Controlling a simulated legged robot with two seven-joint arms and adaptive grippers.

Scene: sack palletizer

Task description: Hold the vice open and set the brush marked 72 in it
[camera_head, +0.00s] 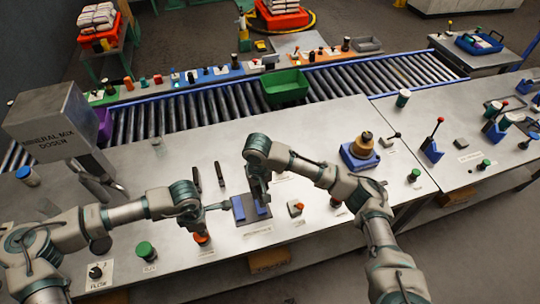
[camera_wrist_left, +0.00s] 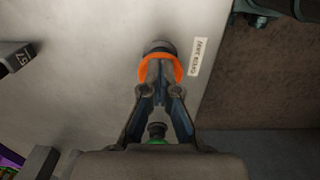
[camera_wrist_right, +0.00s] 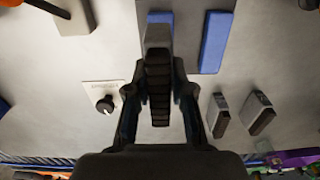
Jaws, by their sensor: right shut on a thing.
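The vice (camera_head: 239,210) has two blue jaws with a gap between them, on the near part of the bench. In the right wrist view one jaw (camera_wrist_right: 215,42) is clear and the other is partly hidden by the held brush. My right gripper (camera_head: 260,194) is shut on a dark brush with a grey end (camera_wrist_right: 158,80), over the vice; its marking cannot be read. My left gripper (camera_wrist_left: 160,68) has its fingertips together at an orange-ringed button (camera_wrist_left: 144,69), left of the vice. A grey brush (camera_wrist_left: 20,56) there bears a number like 57.
Two other brushes (camera_wrist_right: 220,115) (camera_wrist_right: 258,112) stand left of the vice in the head view. A blue stand with a brown part (camera_head: 362,146) is to the right.

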